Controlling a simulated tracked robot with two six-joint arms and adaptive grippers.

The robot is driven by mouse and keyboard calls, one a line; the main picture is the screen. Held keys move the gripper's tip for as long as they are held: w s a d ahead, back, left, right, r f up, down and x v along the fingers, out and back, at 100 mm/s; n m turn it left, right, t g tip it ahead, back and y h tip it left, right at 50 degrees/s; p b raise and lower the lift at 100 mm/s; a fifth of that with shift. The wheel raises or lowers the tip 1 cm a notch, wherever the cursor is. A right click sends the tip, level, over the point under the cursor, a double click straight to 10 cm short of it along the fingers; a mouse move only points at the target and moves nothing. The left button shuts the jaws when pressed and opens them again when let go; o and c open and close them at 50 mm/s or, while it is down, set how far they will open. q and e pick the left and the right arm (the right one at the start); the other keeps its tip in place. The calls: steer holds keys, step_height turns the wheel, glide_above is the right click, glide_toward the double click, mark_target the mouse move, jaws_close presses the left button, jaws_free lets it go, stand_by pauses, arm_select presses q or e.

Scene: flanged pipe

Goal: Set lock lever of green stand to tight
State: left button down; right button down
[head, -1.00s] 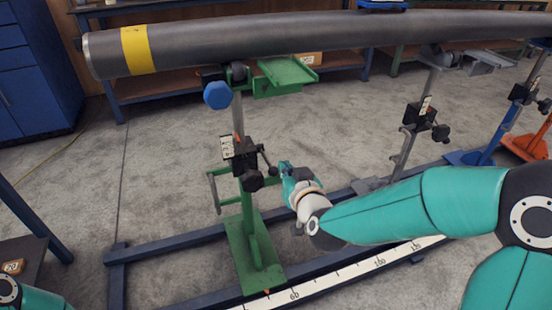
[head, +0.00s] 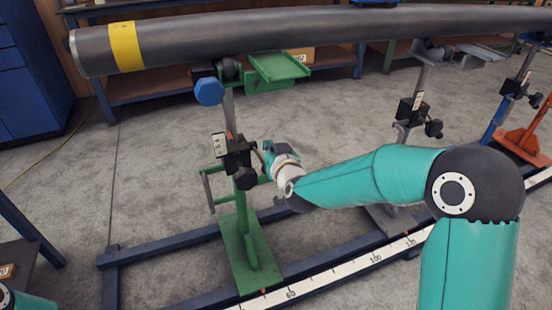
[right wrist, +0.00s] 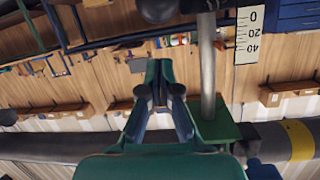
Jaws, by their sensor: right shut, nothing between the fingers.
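The green stand (head: 243,235) stands left of centre in the head view, its grey post carrying a black clamp block (head: 237,157) with a dark knob below. A small dark lever shows at the block's right side, partly hidden by my right gripper (head: 266,154); its exact angle is unclear. The gripper is shut and empty, right beside the block; I cannot tell whether it touches the lever. In the right wrist view, which is upside down, the gripper's fingers (right wrist: 159,92) are beside the grey post (right wrist: 208,70). My left gripper is out of view.
A long grey pipe (head: 200,38) with a yellow band lies across the stands above. A grey stand's clamp (head: 412,110) and an orange stand (head: 524,140) are at right. Blue floor rails and a white scale (head: 330,277) run below.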

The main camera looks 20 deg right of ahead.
steer(key=f, duration=0.1)
steer(key=f+b, duration=0.1)
steer(key=f, duration=0.1)
steer(key=shift+s+a, duration=0.1)
steer(key=shift+a, duration=0.1)
steer(key=shift+s+f+b, duration=0.3)
steer(key=shift+f, duration=0.05)
steer(key=shift+a, duration=0.1)
